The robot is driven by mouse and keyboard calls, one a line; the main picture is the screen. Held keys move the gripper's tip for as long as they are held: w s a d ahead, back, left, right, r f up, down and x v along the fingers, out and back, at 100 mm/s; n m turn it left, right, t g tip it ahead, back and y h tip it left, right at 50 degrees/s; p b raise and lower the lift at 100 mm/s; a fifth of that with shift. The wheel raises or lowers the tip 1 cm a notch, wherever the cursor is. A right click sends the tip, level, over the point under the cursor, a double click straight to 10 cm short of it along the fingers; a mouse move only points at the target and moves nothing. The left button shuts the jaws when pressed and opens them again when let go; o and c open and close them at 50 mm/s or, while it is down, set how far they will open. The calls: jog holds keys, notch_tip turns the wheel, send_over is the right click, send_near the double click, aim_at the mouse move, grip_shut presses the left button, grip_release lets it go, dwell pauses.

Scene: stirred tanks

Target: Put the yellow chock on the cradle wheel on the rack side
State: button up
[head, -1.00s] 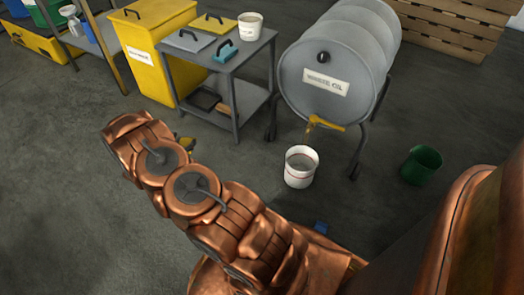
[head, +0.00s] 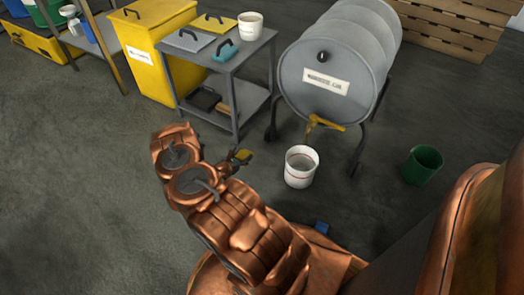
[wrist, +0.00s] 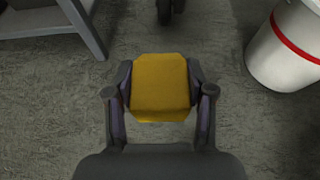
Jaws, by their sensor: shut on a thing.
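The yellow chock (wrist: 160,88) is held between the two fingers of my gripper (wrist: 160,98) in the wrist view. The grey drum (head: 325,75) lies on a dark cradle (head: 366,130) with wheels. The cradle wheel (head: 270,133) on the side of the grey shelved stand (head: 236,108) is beyond the chock. A dark wheel (wrist: 165,10) shows at the top middle of the wrist view, apart from the chock.
A white bucket (head: 300,167) with a red band stands under the drum's yellow tap (head: 325,123), just right of my gripper. A green bucket (head: 422,165) stands farther right. A yellow bin (head: 155,60) is beside the stand. Floor between chock and wheel looks clear.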

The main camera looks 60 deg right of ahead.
jog(key=shift+s+d+f, duration=0.35)
jog(key=shift+s+d, duration=0.05)
jog(key=shift+d, duration=0.1)
jog(key=b, duration=0.5)
send_over(261, 151)
jog(key=a, duration=0.4)
notch_tip(261, 151, down, 5)
jog(key=shift+d, duration=0.3)
jog(key=d+f+b, duration=0.2)
jog(key=d+b, duration=0.1)
jog(key=shift+f, duration=0.25)
jog(key=shift+d, duration=0.15)
jog(key=o, duration=1.3)
jog(key=shift+f, duration=0.1)
